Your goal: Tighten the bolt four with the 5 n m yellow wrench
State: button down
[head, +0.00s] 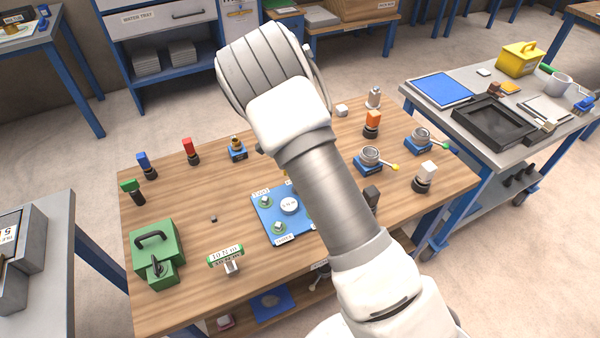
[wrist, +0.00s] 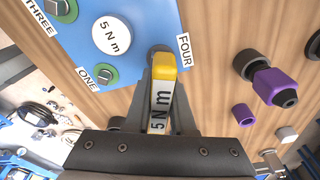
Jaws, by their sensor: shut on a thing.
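In the wrist view my gripper (wrist: 162,88) is shut on the yellow wrench (wrist: 164,64), which has a white face marked "5 N m". The wrench's yellow end is over the blue plate's edge, beside the label FOUR (wrist: 184,48). A grey round part shows just behind that end; bolt four itself is mostly hidden, and I cannot tell whether they touch. The blue plate (wrist: 150,15) carries a white disc (wrist: 111,36) marked "5 N m" and bolts on green rings by labels THREE and ONE. In the head view my arm hides the gripper and the right part of the blue plate (head: 262,216).
A purple-and-black tool (wrist: 275,87) and a purple ring (wrist: 243,115) are right of the plate. On the wooden table (head: 190,215) stand a green box (head: 155,250), several coloured tools and metal cups. A grey cart (head: 480,90) is at right.

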jog(key=shift+s+f+m, duration=0.15)
jog(key=shift+m, duration=0.25)
jog(key=m+p, duration=0.1)
jog(key=m, duration=0.2)
jog(key=shift+s+g, duration=0.1)
jog(key=shift+g, duration=0.2)
jog(key=c, duration=1.2)
grip_release()
jog(key=shift+m, duration=0.5)
jog(key=o, duration=0.5)
jog(key=shift+w, duration=0.2)
grip_shut()
jog(key=shift+r, duration=0.2)
